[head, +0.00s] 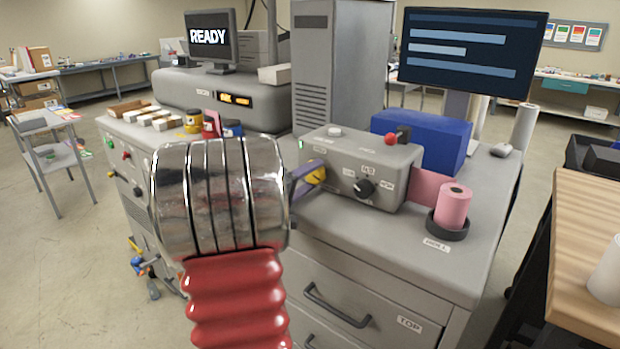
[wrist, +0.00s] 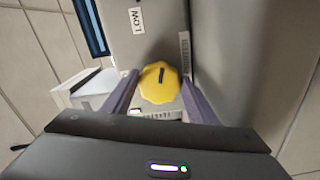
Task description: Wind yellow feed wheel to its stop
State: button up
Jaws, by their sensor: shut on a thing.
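The yellow feed wheel (wrist: 159,84) is a scalloped knob with a dark mark near its top right in the wrist view. In the head view my gripper (head: 308,178) reaches the wheel from the left, and my arm hides part of the machine. The wheel's stop cannot be made out.
A pink roll (head: 453,205) stands in a dark holder on the counter to the right. A black knob (head: 364,189) and a red-topped lever (head: 392,138) are on the box. A blue block (head: 425,138) stands behind it. Drawers with handles (head: 338,306) are below.

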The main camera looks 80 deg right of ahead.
jog(key=m, duration=0.2)
jog(key=f+m, duration=0.1)
jog(key=m, duration=0.2)
jog(key=shift+m, duration=0.3)
jog(key=m, duration=0.5)
jog(key=shift+w+f, duration=0.1)
jog(key=shift+w, duration=0.1)
jog(key=o, duration=1)
jog(key=shift+r, duration=0.25)
jog(key=v, duration=1.3)
jog(key=shift+w+a, duration=0.25)
jog(key=shift+a, duration=0.05)
